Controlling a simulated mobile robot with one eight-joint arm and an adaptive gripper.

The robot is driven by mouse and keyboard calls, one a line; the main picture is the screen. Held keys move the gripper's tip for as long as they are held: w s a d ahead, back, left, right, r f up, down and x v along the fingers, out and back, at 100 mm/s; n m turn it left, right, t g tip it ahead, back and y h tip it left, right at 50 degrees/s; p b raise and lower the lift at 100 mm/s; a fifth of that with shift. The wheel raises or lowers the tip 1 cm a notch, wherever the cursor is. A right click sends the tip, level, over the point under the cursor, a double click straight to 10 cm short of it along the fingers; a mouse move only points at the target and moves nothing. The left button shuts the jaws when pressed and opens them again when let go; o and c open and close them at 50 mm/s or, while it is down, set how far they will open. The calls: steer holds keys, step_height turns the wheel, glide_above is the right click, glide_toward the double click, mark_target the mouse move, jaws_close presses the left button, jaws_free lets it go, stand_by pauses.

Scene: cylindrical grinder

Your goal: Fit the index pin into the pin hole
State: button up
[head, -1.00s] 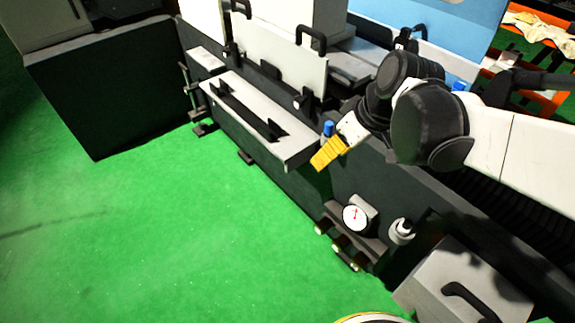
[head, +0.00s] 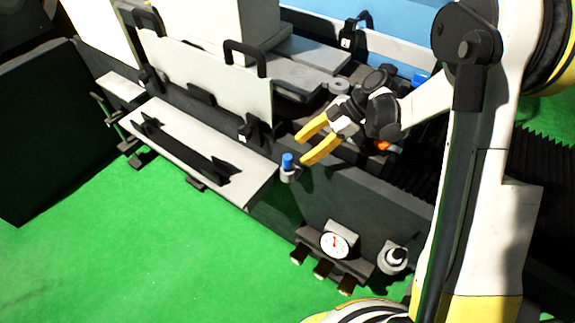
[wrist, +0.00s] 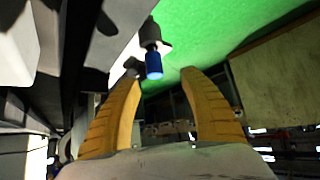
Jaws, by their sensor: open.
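A blue-topped pin (head: 287,160), which looks like the index pin, stands upright in a small grey holder (head: 287,174) at the right end of the pale ledge. In the wrist view the blue top (wrist: 154,65) shows between my fingertips, with its grey holder (wrist: 153,35) beyond it. My gripper (head: 301,150), with two yellow fingers, is open and empty just right of the blue top in the head view. The fingers (wrist: 160,73) are spread either side of the blue top in the wrist view, and no contact shows. I cannot pick out the pin hole.
The pale ledge (head: 190,150) with a black bar runs along the machine's front. A dial gauge (head: 334,243) and a grey-white cylindrical fitting (head: 393,257) sit lower right. An upright pale panel (head: 205,75) with black handles stands behind. Green floor (head: 130,250) in front is clear.

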mark_target(288, 159)
steer(key=b+x, duration=0.1)
steer(key=x, duration=0.3)
steer(key=w+b+x, duration=0.1)
steer(key=x, duration=0.1)
steer(key=shift+a+f+b, duration=0.2)
steer(key=shift+f+b, duration=0.1)
steer(key=shift+c, duration=0.5)
steer(key=shift+d, duration=0.1)
jaws_close()
